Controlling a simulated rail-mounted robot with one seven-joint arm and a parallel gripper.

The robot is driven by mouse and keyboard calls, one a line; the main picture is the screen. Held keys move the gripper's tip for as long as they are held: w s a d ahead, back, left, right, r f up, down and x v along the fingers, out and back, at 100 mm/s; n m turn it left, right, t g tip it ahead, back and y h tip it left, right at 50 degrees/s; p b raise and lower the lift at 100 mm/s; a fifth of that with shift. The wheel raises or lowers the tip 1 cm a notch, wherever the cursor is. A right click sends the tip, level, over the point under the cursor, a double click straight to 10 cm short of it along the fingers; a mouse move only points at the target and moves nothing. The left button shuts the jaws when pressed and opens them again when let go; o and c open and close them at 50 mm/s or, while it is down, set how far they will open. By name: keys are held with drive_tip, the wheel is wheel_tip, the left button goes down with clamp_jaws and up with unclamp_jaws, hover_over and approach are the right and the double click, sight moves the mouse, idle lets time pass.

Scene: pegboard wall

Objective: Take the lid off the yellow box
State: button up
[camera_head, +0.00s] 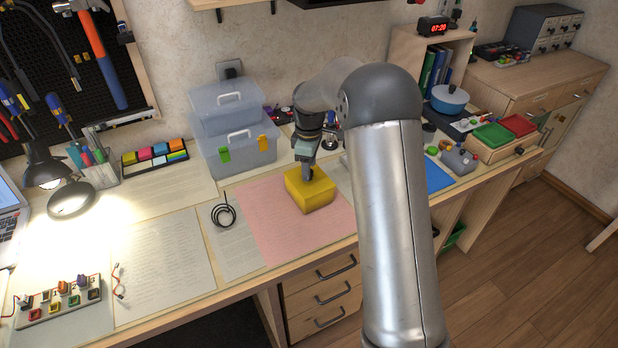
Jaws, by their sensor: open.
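The yellow box (312,196) sits on a pink sheet (262,225) on the desk, near the middle of the head view. Its top looks closed, but I cannot make out a seam between lid and body. My gripper (308,173) points down at the top of the yellow box, close over it or touching it. The jaws are open. The view is too small to tell whether the fingers straddle a knob or handle on the lid. My arm hides the desk just to the right of the box.
Grey translucent bins (232,125) are stacked behind and left of the box. A black cable coil (223,212) lies left of the pink sheet. A lit desk lamp (72,198) and a circuit board (60,300) are farther left. The pink sheet's front part is clear.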

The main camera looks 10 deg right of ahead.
drive_tip(key=shift+f, duration=0.5)
clamp_jaws()
drive_tip(key=shift+r, duration=0.1)
